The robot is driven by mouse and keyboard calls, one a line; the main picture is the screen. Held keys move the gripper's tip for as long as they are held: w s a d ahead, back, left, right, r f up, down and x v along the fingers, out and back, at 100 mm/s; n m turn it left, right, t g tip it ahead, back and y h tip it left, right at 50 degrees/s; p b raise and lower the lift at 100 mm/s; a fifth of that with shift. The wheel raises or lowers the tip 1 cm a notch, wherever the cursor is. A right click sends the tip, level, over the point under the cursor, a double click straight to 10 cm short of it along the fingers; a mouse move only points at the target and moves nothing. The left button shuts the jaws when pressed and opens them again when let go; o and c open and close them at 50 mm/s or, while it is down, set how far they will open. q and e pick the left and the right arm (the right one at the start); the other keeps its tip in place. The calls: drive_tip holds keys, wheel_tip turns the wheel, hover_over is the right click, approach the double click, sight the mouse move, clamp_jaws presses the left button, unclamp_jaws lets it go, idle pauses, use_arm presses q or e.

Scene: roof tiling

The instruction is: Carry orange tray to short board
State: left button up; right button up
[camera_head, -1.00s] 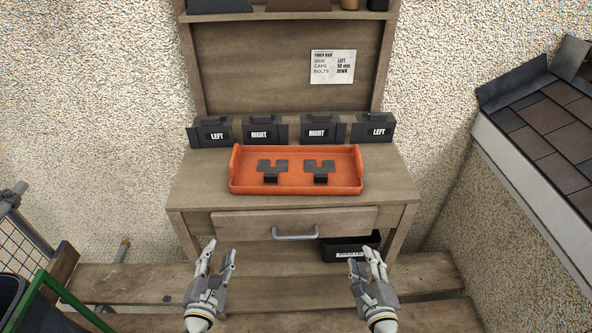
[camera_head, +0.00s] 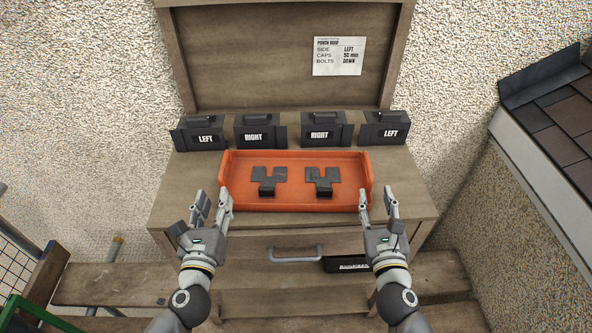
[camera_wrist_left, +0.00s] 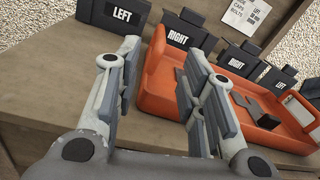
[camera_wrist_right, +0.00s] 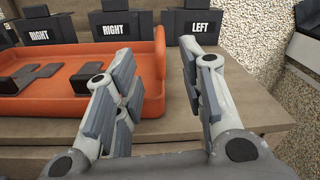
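The orange tray (camera_head: 296,207) sits on the wooden workbench and holds two dark T-shaped pieces, a left one (camera_head: 268,178) and a right one (camera_head: 322,180). My left gripper (camera_head: 212,203) is open at the tray's left end, with no grip on it. The left wrist view shows the tray (camera_wrist_left: 160,85) close beside its fingers. My right gripper (camera_head: 378,205) is open at the tray's right end; the right wrist view shows the tray's end wall (camera_wrist_right: 159,70) beside and partly behind the left finger. Whether any finger touches the tray is unclear. I cannot make out a short board.
Several black boxes labelled LEFT or RIGHT, such as this one (camera_head: 203,133), stand behind the tray. A note (camera_head: 338,56) hangs on the backboard. Below are a drawer handle (camera_head: 296,254) and a black bin (camera_head: 345,264). A tiled roof section (camera_head: 560,120) stands at right.

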sight(220, 178)
use_arm(q)
drive_tip(key=shift+s+r, duration=0.15)
use_arm(e)
drive_tip(key=shift+s+r, duration=0.1)
drive_tip(key=shift+s, duration=0.05)
